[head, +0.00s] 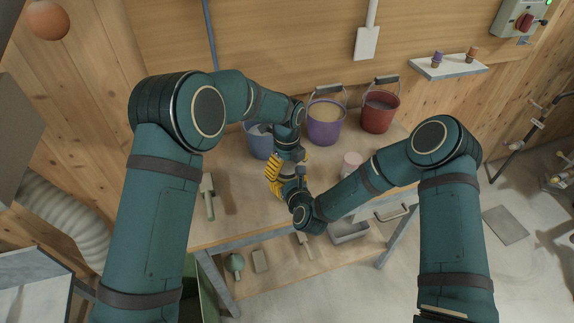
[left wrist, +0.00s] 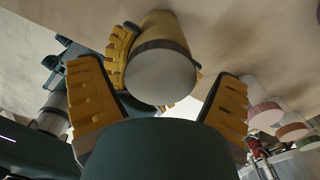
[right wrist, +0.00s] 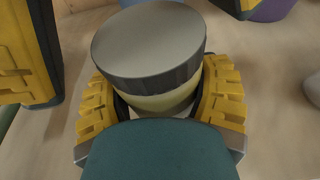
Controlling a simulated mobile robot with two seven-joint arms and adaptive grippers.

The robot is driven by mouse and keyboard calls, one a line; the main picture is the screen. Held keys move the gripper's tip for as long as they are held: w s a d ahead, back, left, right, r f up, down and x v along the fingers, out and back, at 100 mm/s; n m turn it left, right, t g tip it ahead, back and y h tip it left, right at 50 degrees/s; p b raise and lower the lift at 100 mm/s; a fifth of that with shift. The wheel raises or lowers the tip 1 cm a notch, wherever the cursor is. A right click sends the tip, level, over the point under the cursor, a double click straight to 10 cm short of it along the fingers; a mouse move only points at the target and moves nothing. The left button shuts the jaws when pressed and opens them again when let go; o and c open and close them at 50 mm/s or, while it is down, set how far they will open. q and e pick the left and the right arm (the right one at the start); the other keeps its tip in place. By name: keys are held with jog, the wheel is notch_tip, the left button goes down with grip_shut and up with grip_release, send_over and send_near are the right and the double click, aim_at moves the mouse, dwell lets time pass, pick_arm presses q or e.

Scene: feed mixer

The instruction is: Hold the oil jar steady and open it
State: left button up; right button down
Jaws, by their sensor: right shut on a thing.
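The oil jar has a grey lid with a dark ridged rim and a pale yellowish body. In the right wrist view its lid (right wrist: 150,42) faces up and its body (right wrist: 160,103) is between the fingers of my right gripper (right wrist: 158,85), which is shut on it. In the left wrist view the lid (left wrist: 160,77) faces my left gripper (left wrist: 160,90). The left fingers are spread wide on either side of the lid, apart from it. In the head view the yellow fingers (head: 274,174) meet over the table, and the jar is largely hidden there.
A blue bucket (head: 258,145), a purple bucket (head: 325,128) and a red bucket (head: 378,115) stand along the table's back. A green-handled tool (head: 208,197) lies left of the grippers.

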pick_arm(q)
jog(key=c, duration=1.1)
jog(key=shift+n, duration=1.6)
jog(key=o, duration=1.3)
jog(key=shift+c, duration=0.2)
jog(key=shift+r, duration=0.1)
jog(key=shift+o, duration=0.4)
jog(key=shift+r, duration=2.25)
jog(key=shift+r+m, duration=1.55)
jog(key=shift+m, duration=0.05)
jog(key=shift+f, duration=3.9)
